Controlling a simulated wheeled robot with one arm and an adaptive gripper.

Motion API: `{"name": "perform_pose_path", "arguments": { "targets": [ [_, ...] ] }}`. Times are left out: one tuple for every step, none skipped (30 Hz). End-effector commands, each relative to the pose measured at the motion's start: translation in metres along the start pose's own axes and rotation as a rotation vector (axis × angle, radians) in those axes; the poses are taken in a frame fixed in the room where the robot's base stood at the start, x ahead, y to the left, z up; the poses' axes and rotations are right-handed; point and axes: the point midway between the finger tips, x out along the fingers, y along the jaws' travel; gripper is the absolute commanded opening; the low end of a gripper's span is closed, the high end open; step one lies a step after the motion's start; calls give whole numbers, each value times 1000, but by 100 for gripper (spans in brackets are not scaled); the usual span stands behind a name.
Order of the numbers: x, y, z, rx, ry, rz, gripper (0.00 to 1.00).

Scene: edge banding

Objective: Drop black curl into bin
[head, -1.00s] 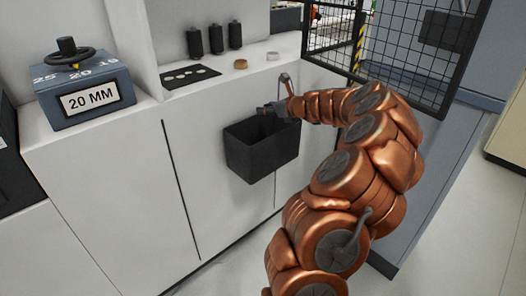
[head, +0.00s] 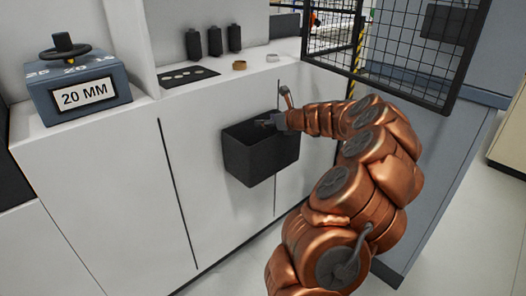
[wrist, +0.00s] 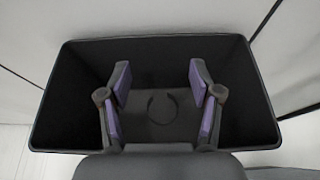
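The black bin (head: 262,160) hangs on the front of the white cabinet, and its rim and walls fill much of the wrist view (wrist: 70,95). My gripper (head: 266,122) is at the bin's opening. In the wrist view its purple-padded fingers (wrist: 160,80) are spread apart with nothing held between them. The black curl (wrist: 160,107) shows as a dark ring between and beyond the fingers, within the bin's outline. It seems to be on or near the bin floor; its exact height is hard to tell. The curl is not visible in the head view.
A tan ring (head: 239,65) and a pale ring (head: 273,57) sit on the white counter, near a black plate with holes (head: 188,77) and several black cylinders. A blue-grey box marked 20 MM (head: 80,90) stands at left. A mesh guard (head: 415,50) rises behind my arm.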

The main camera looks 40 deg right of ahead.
Motion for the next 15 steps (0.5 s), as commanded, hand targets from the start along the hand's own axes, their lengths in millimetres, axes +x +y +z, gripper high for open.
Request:
{"name": "perform_pose_path", "arguments": {
  "targets": [
    [0,0,0,0,0,0,73],
    [0,0,0,0,0,0,76],
    [0,0,0,0,0,0,80],
    [0,0,0,0,0,0,80],
    [0,0,0,0,0,0,80],
    [0,0,0,0,0,0,80],
    [0,0,0,0,0,0,80],
    [0,0,0,0,0,0,80],
    [0,0,0,0,0,0,80],
    [0,0,0,0,0,0,80],
    [0,0,0,0,0,0,80],
    [0,0,0,0,0,0,80],
    [-1,0,0,0,0,0,80],
    [-2,0,0,0,0,0,80],
    [-4,0,0,0,0,-1,80]
  ]
}}
